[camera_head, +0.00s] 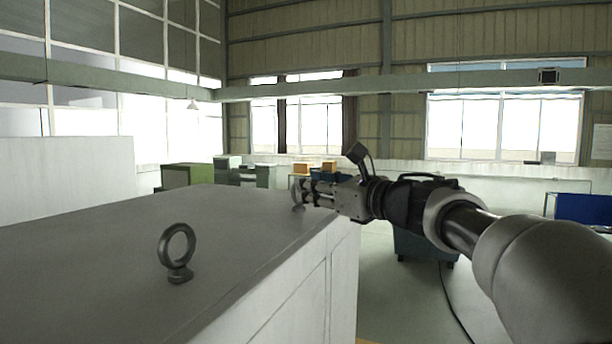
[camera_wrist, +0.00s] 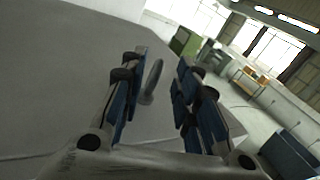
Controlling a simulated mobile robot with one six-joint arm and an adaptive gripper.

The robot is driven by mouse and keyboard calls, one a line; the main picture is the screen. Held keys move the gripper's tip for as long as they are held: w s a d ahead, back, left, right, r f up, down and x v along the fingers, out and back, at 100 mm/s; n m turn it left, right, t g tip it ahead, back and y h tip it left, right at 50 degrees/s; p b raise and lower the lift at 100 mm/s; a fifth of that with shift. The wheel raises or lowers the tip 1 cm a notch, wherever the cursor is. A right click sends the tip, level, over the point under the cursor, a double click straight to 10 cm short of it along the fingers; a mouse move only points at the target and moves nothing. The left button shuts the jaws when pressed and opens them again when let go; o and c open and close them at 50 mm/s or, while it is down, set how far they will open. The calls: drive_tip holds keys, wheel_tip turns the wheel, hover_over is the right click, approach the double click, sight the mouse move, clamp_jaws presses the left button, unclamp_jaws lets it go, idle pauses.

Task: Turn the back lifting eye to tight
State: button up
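The back lifting eye (camera_head: 297,194) is a grey metal ring on a short base, near the far right edge of the cabinet top (camera_head: 90,240). In the wrist view, the back lifting eye (camera_wrist: 152,80) stands upright between my two fingers, seen almost edge-on and nearer the left finger. My gripper (camera_head: 308,191) reaches in from the right at the height of the ring. In the wrist view, my gripper (camera_wrist: 163,72) is open, with gaps on both sides of the ring. In the head view, the fingers partly hide the ring.
A second lifting eye (camera_head: 177,252) stands upright on the near part of the cabinet top, well apart from my gripper. The top between the two eyes is clear. A green cabinet (camera_head: 188,175) and orange boxes (camera_head: 301,168) are farther back. Open floor lies right of the cabinet.

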drive_tip(key=p+x, duration=0.1)
drive_tip(key=x, duration=0.4)
drive_tip(key=shift+w+a, duration=0.1)
drive_tip(key=shift+c, duration=0.6)
clamp_jaws()
